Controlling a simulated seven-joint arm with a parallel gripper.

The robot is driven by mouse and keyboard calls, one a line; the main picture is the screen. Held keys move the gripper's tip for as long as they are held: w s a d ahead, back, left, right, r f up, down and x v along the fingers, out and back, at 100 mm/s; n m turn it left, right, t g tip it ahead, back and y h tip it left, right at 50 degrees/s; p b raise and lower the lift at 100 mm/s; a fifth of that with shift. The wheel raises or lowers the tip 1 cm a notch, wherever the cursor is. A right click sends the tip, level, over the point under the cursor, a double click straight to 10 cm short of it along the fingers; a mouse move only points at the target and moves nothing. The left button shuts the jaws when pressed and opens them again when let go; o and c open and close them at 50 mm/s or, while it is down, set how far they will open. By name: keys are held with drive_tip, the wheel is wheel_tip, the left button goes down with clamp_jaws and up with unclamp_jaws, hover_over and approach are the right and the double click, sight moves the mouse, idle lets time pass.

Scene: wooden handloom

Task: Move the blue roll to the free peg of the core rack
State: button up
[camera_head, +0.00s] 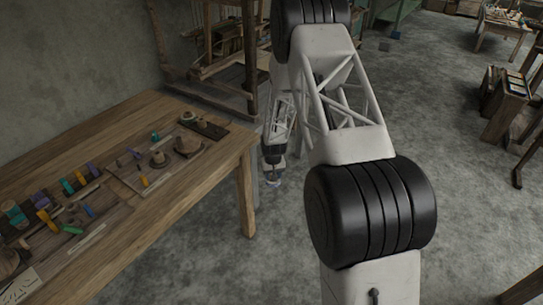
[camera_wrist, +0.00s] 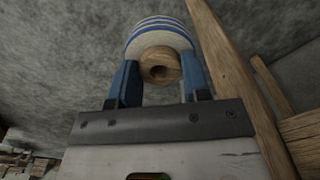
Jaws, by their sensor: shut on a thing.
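My gripper (camera_wrist: 160,66) has its two blue fingers closed around the sides of a blue and white striped roll (camera_wrist: 157,30) with a wooden core whose hollow end faces the wrist camera. In the head view, my gripper (camera_head: 273,168) hangs low beyond the right end of the wooden table, with the roll (camera_head: 273,182) small and pale below it. It is off the table, over the grey floor. I cannot tell for certain which item is the core rack. A board with upright pieces (camera_head: 126,178) lies on the table, but its free peg cannot be made out.
The wooden table (camera_head: 190,210) fills the left, with several coloured spools (camera_head: 75,183) and a dark tray (camera_head: 212,130) on it. A loom frame (camera_head: 250,60) stands behind my gripper. The table leg (camera_head: 245,200) is close by.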

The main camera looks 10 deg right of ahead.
drive_tip(key=s+f, duration=0.4)
drive_tip(key=f, duration=0.1)
wheel_tip(320, 180, up, 33)
drive_tip(key=n, duration=0.7)
hover_over(216, 129)
drive_tip(key=shift+w+f, duration=0.1)
drive_tip(key=shift+f, duration=0.05)
drive_tip(key=shift+f, duration=0.15)
drive_tip(key=shift+f, duration=2.8)
drive_tip(key=shift+f, duration=0.7)
drive_tip(key=o, duration=0.9)
drive_tip(key=shift+c, duration=0.2)
